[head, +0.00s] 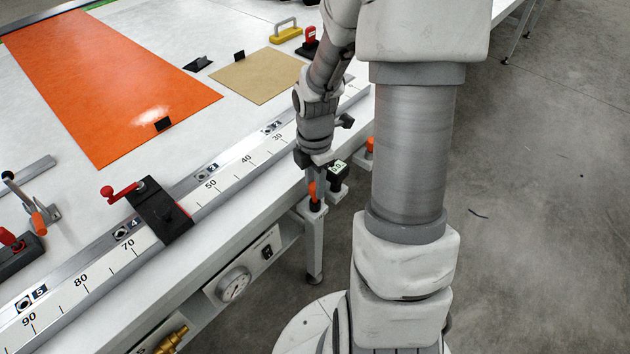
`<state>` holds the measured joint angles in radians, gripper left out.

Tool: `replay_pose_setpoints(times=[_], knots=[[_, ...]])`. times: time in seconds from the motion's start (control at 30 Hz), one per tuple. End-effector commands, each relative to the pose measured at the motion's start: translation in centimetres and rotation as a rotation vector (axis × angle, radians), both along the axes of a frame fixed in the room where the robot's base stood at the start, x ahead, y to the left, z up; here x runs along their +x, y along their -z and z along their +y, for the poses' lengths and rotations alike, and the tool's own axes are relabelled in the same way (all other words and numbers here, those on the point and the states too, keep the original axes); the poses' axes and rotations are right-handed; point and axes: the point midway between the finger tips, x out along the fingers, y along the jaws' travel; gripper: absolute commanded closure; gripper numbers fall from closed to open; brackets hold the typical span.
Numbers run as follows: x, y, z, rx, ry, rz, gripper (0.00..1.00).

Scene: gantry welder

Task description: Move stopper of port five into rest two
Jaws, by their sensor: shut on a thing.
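My gripper (312,171) points down just off the table's front edge, shut on an orange stopper (312,190) with a dark lower part. The stopper is upright at the top of a pale bracket (313,226) at the table edge. I cannot tell whether it is seated in it or just above. Port five (25,302), marked 5 on the rail, is at the lower left and shows no stopper. Another orange piece (369,143) is at the edge behind, partly hidden by my arm. Rest numbers are not readable.
A black block with a green-lit label (338,172) stands close right of the gripper. A black clamp with a red handle (157,213) sits across the numbered rail (228,182). An orange sheet (110,85) lies behind.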

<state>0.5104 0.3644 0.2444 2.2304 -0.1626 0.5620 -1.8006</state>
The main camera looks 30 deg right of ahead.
Motion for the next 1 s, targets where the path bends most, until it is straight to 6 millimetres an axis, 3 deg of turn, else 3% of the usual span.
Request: replay_pose_setpoints(times=[0.73,0.77,0.93,1.0], knots=[[0.0,2.0,0.0,0.000,0.000,0.001,1.00],[0.0,1.9,0.0,0.000,0.000,0.001,0.62],[0.0,1.9,0.0,0.000,0.000,0.001,0.31],[0.0,1.9,0.0,0.000,0.000,0.001,0.30]])
